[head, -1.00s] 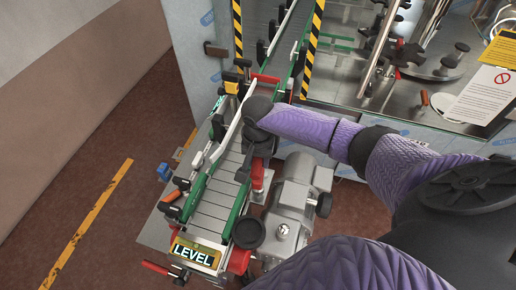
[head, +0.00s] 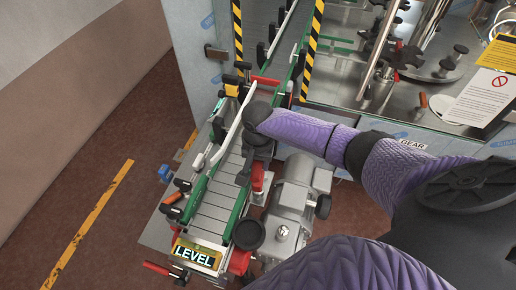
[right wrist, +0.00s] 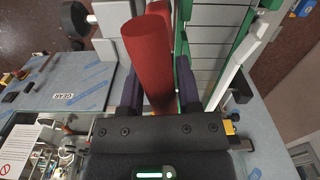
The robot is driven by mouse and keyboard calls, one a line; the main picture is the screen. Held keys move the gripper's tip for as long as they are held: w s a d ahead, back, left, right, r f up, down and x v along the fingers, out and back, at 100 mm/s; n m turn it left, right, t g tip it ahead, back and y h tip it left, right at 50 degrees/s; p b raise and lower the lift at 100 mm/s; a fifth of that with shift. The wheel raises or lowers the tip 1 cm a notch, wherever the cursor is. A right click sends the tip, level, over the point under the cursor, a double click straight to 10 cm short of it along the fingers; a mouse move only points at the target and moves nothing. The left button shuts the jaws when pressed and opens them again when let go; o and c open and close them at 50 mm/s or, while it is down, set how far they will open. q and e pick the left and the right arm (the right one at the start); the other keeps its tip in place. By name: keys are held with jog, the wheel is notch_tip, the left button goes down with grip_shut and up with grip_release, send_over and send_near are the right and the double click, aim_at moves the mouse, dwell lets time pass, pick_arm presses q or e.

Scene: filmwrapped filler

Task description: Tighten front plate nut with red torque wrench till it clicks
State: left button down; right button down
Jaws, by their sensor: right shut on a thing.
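The red torque wrench shows as a thick red cylinder (right wrist: 150,60) between the two dark fingers of my right gripper (right wrist: 160,92) in the right wrist view. My right gripper is shut on it. In the head view my right gripper (head: 246,170) is over the right side of the conveyor, and a short red part of the wrench (head: 258,178) shows beside it. The front plate with a "LEVEL" label (head: 197,253) is at the conveyor's near end. I cannot make out the nut or the wrench's working end. My left gripper is not in view.
The slatted conveyor (head: 212,212) has green side rails and a white guide rail. A grey motor (head: 291,208) stands close on its right, and a black round knob (head: 249,234) is nearby. A red-handled lever (head: 157,268) sticks out left of the front plate. Open floor lies left.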

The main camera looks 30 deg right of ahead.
jog(key=shift+f, duration=0.15)
dwell(0.3)
jog(key=shift+f+b, duration=0.65)
jog(key=shift+f, duration=0.35)
jog(key=shift+r, duration=0.1)
jog(key=shift+r+m+p, duration=0.1)
jog(key=shift+m+p, duration=0.4)
jog(key=shift+p, duration=0.15)
jog(key=shift+m+p, duration=0.75)
jog(key=shift+m, duration=0.35)
